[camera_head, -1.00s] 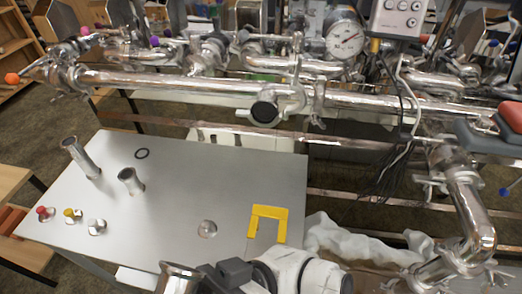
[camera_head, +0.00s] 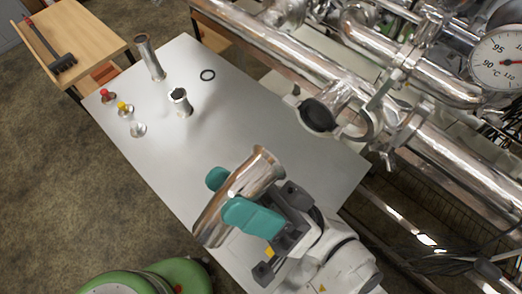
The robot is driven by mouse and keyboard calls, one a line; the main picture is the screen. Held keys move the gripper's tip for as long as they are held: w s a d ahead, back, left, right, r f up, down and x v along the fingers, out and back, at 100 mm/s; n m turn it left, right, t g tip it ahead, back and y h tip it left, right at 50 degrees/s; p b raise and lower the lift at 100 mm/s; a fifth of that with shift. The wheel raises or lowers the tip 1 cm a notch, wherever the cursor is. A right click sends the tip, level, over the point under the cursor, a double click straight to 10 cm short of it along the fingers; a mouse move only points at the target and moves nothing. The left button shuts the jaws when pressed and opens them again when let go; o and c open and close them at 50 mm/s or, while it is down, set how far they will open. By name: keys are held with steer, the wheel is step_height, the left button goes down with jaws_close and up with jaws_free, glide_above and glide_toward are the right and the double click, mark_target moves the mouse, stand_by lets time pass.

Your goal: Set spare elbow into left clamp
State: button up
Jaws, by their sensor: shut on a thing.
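My gripper (camera_head: 236,196) is shut on a shiny metal elbow (camera_head: 214,218), its teal fingers on either side of the pipe. The elbow is held over the near part of the grey worktable, one open end pointing up and to the right. A clamp (camera_head: 362,122) hangs open at a pipe branch with a dark round end (camera_head: 318,115), up and to the right of my gripper and apart from the elbow. I cannot tell whether this is the left clamp.
The grey worktable (camera_head: 180,65) holds a tall pipe (camera_head: 150,57), a short pipe piece (camera_head: 181,102), a black ring (camera_head: 208,75) and small fittings with red and yellow tops. Steel pipes and a dial gauge (camera_head: 500,57) fill the right. A wooden table with a brush stands upper left.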

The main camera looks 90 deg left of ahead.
mark_target(259, 148)
steer(key=shift+w+a+f+b, duration=0.1)
steer(key=shift+w+a+b, duration=0.4)
steer(key=shift+w+a, duration=0.65)
steer(key=shift+w+a+b, duration=0.45)
steer(key=shift+w+a, duration=0.35)
steer(key=shift+a, duration=0.5)
steer(key=shift+w+a+f+b, duration=0.1)
steer(key=shift+w+a+b, duration=0.05)
steer(key=shift+b, duration=0.2)
steer(key=shift+w+a+b, duration=0.6)
steer(key=shift+a+b, duration=0.05)
steer(key=shift+a, duration=0.1)
steer(key=shift+f+b, duration=0.15)
steer(key=shift+b, duration=0.25)
steer(key=shift+w+a+b, duration=0.1)
steer(key=shift+b, duration=0.4)
steer(key=o, duration=1.4)
steer(key=shift+w+f, duration=0.1)
steer(key=b+v, duration=0.4)
steer(key=v, duration=0.6)
steer(key=shift+f, duration=0.25)
